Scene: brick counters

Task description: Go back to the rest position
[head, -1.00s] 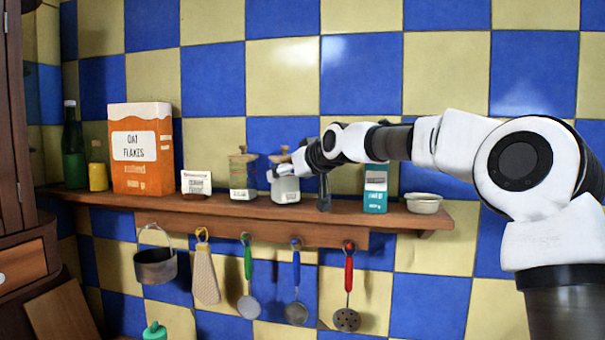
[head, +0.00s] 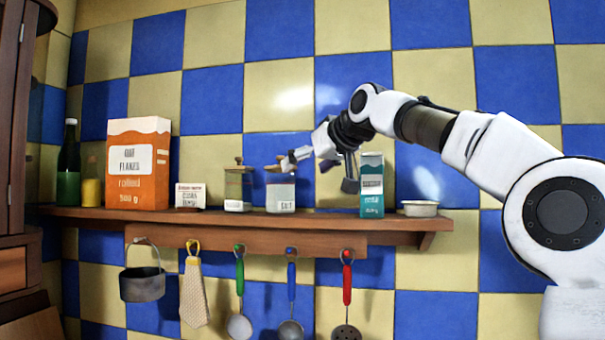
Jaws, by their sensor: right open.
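My right gripper (head: 320,172) is in the head view, open and empty, in front of the wall shelf. One fingertip shows close to the lid of the salt jar (head: 281,194); whether it touches cannot be told. The other finger hangs to the right, near the teal carton (head: 372,188). The salt jar stands upright on the wooden shelf (head: 300,218). My right arm reaches in from the right edge. My left gripper is not in view.
On the shelf stand a green bottle (head: 69,165), a yellow jar (head: 92,190), an oat flakes box (head: 138,164), a small white box (head: 190,196), another jar (head: 237,190) and a shallow bowl (head: 420,208). A pot (head: 142,284) and utensils hang below. The wall above is clear.

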